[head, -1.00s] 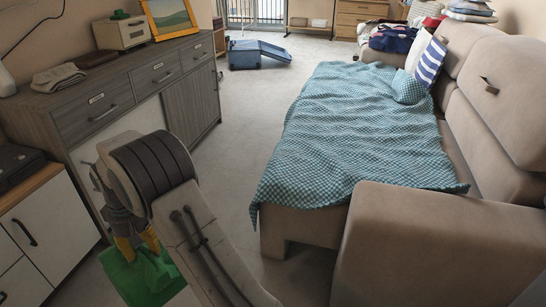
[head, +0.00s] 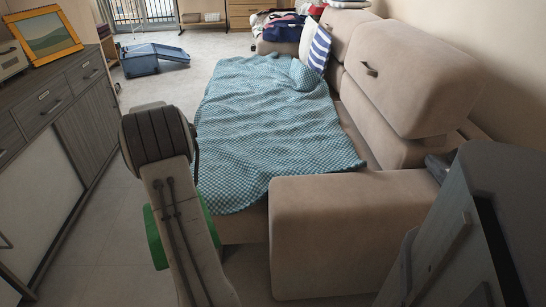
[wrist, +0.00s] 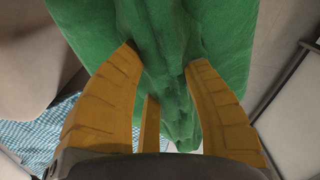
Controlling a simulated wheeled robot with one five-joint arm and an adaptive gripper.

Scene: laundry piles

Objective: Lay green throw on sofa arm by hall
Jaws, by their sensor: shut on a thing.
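The green throw (wrist: 215,30) hangs in folds between the yellow fingers of my gripper (wrist: 164,60) in the wrist view, and the gripper is shut on it. In the head view only strips of the throw (head: 156,237) show beside my arm; the arm hides the gripper and the rest of the cloth. The beige sofa (head: 400,75) runs along the right wall. Its near arm (head: 345,225) is bare, to the right of the throw and apart from it. A far arm (head: 283,47) stands at the back, with laundry heaped by it.
A teal checked blanket (head: 262,125) covers the sofa seat. A striped cushion (head: 319,48) leans at its far end. A grey cabinet (head: 75,120) lines the left side. A blue bin (head: 155,60) lies on the floor. A dark grey piece (head: 480,220) stands close at right.

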